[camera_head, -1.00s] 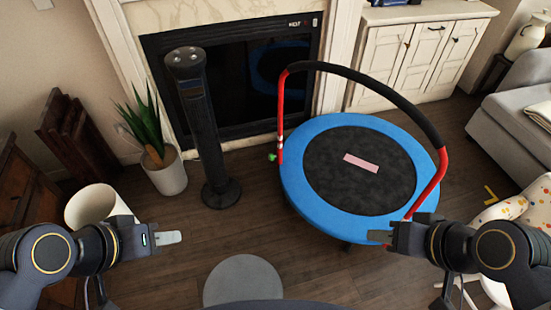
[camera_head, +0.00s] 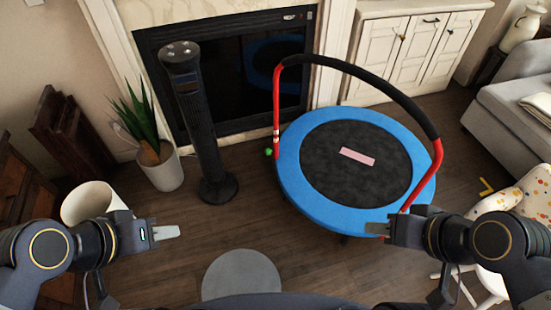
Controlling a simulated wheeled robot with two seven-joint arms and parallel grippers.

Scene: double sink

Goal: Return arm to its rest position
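My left gripper (camera_head: 166,232) is at the lower left, with its fingers pointing right over the wooden floor. Its fingers look close together and nothing shows between them. My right gripper (camera_head: 377,228) is at the lower right, with its fingers pointing left, in front of the near rim of the blue trampoline (camera_head: 300,198) in the picture. Nothing shows in it either. Both arms are bent and held level at about the same height. The exact finger gap is too small to tell on either gripper.
A black tower fan (camera_head: 203,130) stands before the fireplace (camera_head: 255,75). A potted plant (camera_head: 160,168) and a white bin (camera_head: 92,203) are at the left. A patterned chair (camera_head: 530,205) and grey sofa (camera_head: 515,105) are at the right. Floor between the grippers is mostly clear.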

